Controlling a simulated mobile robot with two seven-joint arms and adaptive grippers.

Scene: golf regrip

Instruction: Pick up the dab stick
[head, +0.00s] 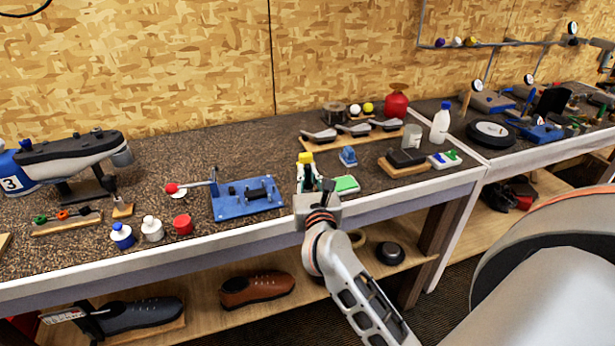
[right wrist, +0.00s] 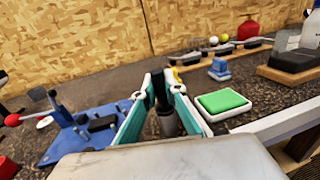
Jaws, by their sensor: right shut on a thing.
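My right gripper (head: 309,182) is above the front part of the workbench, right of the blue fixture. In the right wrist view its two teal-lined fingers (right wrist: 163,88) are closed around a dark upright stick with a grey lower part (right wrist: 168,124), which I take to be the dab stick. The fingers hide part of the stick. In the head view the gripper mostly covers it, and I cannot tell whether its lower end touches the bench. A yellow-topped thing (head: 305,158) shows just beyond the fingers. My left gripper is not in view.
A green pad in a white tray (head: 345,184) lies close right of the gripper. The blue fixture (head: 246,198) with a red-knobbed lever stands left. Small bottles (head: 152,229) and a red cap (head: 183,224) line the front edge. Club heads (head: 353,130) lie behind. Shoes sit on the lower shelf.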

